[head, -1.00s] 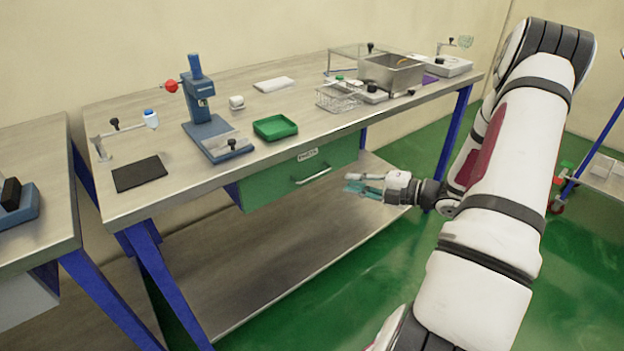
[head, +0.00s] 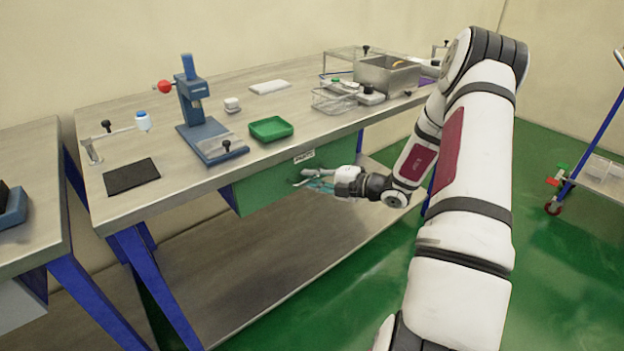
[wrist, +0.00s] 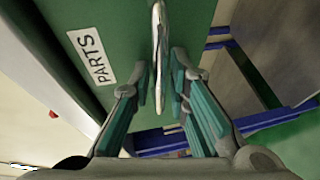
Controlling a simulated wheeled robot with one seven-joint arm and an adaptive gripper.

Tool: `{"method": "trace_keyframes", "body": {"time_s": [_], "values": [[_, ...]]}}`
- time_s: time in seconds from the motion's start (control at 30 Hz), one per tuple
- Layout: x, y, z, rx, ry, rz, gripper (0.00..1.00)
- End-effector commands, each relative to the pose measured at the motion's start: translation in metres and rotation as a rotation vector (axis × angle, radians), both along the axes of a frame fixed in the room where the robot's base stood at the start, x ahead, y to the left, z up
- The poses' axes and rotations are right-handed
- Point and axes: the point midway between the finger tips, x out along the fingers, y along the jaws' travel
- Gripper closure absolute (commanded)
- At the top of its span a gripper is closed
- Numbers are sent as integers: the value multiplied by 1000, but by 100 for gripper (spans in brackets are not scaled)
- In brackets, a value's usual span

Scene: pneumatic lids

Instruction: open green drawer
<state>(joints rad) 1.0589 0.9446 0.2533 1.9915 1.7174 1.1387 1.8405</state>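The green drawer (head: 262,190) hangs under the workbench top and looks closed in the head view. Its front fills the upper middle of the wrist view (wrist: 120,22), with a white PARTS label (wrist: 92,57). The metal bar handle (wrist: 159,55) runs up the wrist view and reaches down between my fingers. My gripper (wrist: 167,85) is open, with one teal-padded finger on each side of the handle and visible gaps beside it. In the head view my gripper (head: 318,183) is at the drawer front and covers part of the handle.
The workbench top (head: 215,172) overhangs the drawer. On it stand a green tray (head: 271,129), a blue press (head: 195,105) and a metal box (head: 387,75). A lower shelf (head: 270,260) lies below.

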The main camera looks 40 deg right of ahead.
Motion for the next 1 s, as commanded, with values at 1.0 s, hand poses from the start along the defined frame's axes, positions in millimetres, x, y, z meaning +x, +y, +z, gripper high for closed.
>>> {"method": "trace_keyframes", "body": {"time_s": [1.0], "values": [[-90, -4, 3, 5, 6, -5, 100]]}}
